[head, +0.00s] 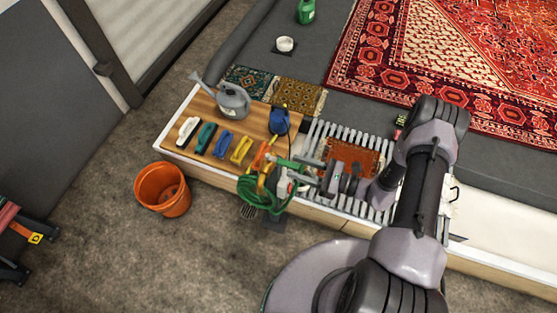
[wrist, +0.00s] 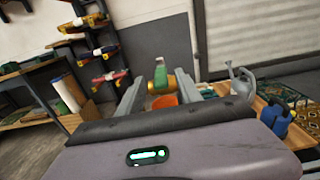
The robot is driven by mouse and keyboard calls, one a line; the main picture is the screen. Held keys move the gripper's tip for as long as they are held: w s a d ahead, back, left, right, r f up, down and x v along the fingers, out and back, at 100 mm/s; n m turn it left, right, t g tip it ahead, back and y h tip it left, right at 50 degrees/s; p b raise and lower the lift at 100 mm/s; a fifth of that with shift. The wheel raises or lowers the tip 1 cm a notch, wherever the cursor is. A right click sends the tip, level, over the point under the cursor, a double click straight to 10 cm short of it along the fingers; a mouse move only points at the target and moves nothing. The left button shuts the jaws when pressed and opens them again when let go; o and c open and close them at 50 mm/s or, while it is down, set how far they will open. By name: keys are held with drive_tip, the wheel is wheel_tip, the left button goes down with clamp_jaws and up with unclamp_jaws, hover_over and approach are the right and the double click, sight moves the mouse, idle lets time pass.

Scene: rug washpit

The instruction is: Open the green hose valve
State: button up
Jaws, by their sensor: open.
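The green hose valve shows as a green lever (wrist: 161,72) on a brass-coloured body (wrist: 181,80) in the wrist view. In the head view, the green lever (head: 287,162) is beside the front edge of the wooden board, above a coiled green hose (head: 262,196). My gripper (wrist: 161,84) is open, and its two fingers stand on either side of the lever in the wrist view. In the head view, my gripper (head: 296,171) points left at the valve. I cannot tell whether the fingers touch the lever. The lower valve is partly hidden.
An orange bucket (head: 163,190) stands on the floor at left. The wooden board (head: 188,101) holds several brushes, a grey watering can (head: 230,98) and a blue jug (head: 279,121). A slatted rack (head: 312,133) with a small rug (head: 349,157) lies beneath my wrist.

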sight(277, 160)
drive_tip(key=x, duration=0.6)
drive_tip(key=shift+w+a+b, duration=0.1)
drive_tip(key=shift+a+b, duration=0.15)
drive_tip(key=shift+b, duration=0.15)
drive_tip(key=shift+c, duration=0.2)
clamp_jaws()
idle(0.7)
